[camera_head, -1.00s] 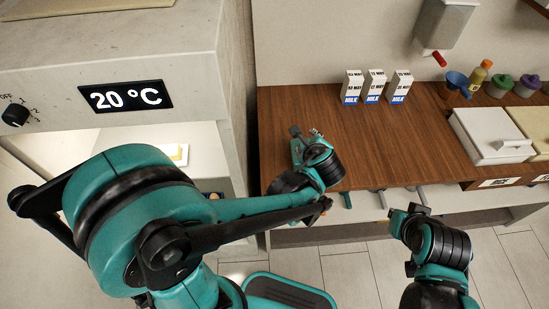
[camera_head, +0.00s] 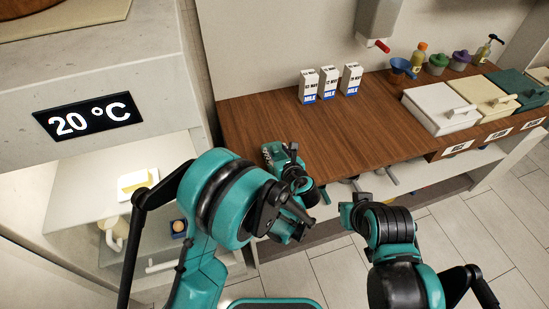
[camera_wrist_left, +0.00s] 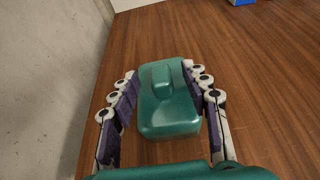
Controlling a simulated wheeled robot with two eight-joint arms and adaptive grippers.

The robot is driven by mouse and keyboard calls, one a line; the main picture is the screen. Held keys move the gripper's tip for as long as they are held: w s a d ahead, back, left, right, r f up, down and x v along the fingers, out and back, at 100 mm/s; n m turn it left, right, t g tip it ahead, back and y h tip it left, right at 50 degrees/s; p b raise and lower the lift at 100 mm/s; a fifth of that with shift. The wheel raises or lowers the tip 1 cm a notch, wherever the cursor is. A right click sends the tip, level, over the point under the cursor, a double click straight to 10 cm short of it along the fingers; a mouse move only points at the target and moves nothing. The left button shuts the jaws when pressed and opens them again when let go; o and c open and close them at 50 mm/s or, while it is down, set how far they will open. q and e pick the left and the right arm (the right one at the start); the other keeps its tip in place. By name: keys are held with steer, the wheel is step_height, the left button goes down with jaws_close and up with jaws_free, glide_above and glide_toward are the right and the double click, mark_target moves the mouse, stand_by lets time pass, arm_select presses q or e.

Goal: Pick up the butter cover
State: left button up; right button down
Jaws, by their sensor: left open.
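The teal butter cover (camera_wrist_left: 168,112), a rounded box with a raised handle on top, sits on the brown wooden counter in the left wrist view. My left gripper (camera_wrist_left: 162,84) is open, with one finger on each side of the cover. Slim gaps show between its purple pads and the cover. In the head view my left gripper (camera_head: 282,152) is low over the counter's left end, and I cannot clearly tell the cover from the teal arm parts there. My right gripper (camera_head: 353,207) is in front of the counter; its finger opening is unclear.
Several milk cartons (camera_head: 329,83) stand at the back of the counter (camera_head: 260,115). A white lidded box (camera_head: 425,108) is at the right. Yellow butter on a dish (camera_head: 133,185) sits inside the lit cabinet at left. The cabinet wall borders the counter's left edge.

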arm_select(q)
steer(key=shift+x, duration=1.15)
steer(key=shift+d, duration=0.1)
jaws_close()
